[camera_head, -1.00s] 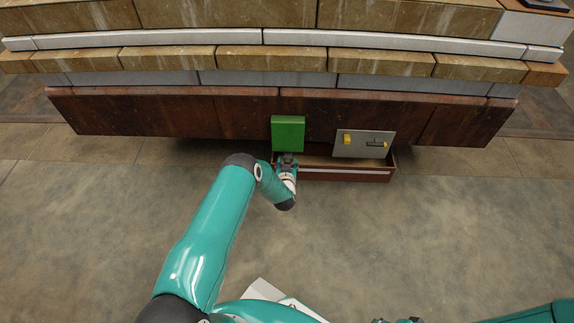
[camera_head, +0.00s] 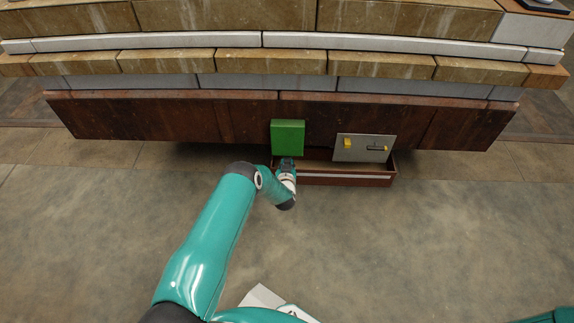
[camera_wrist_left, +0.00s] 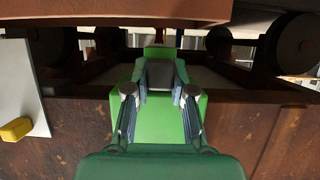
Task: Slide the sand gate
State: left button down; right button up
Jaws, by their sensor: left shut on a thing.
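A flat green panel (camera_head: 288,137), which I take to be the sand gate, stands upright against the brown side beam. In the left wrist view, green surfaces (camera_wrist_left: 150,122) show beneath and between my fingers. My left gripper (camera_head: 287,162) is at the panel's lower edge, its fingers hard to make out from the head. In the left wrist view, my left gripper (camera_wrist_left: 160,78) is closed in on a part at the green piece; the exact contact is partly hidden by the fingers. My right gripper is out of the picture.
A grey plate (camera_head: 357,155) with yellow fittings stands right of the green panel. A low brown box (camera_head: 345,178) lies beneath both. The long brown beam (camera_head: 180,115) with stone blocks above spans the back. The floor (camera_head: 420,240) in front is clear.

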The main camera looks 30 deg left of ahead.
pick_arm(q)
jog(key=shift+s, duration=0.1)
jog(key=shift+s+d+p, duration=0.3)
jog(key=shift+s, duration=0.15)
jog(key=c, duration=1)
grip_release()
jog(key=shift+o, duration=0.2)
jog(key=v, duration=1.2)
jog(key=shift+f, duration=0.1)
